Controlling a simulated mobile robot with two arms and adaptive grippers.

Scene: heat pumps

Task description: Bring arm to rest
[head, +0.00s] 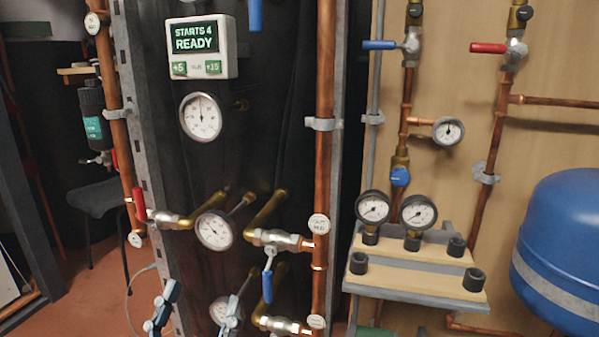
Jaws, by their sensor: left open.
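My left gripper (201,300) is at the bottom of the head view, left of centre, with its two grey-blue fingers apart and nothing seen between them. It is in front of the lower part of the dark heat pump panel (262,125). One finger overlaps a low round gauge (219,310), partly hiding it; I cannot tell whether they touch. The rest of my left arm is below the picture. My right gripper is not in view.
A display (201,47) reads "STARTS 4 READY". Above my gripper are a red-handled valve (140,202) and a gauge (214,230); a blue-handled valve (268,284) is to its right. A shelf (415,284) and blue tank (565,240) stand right. Floor shows lower left.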

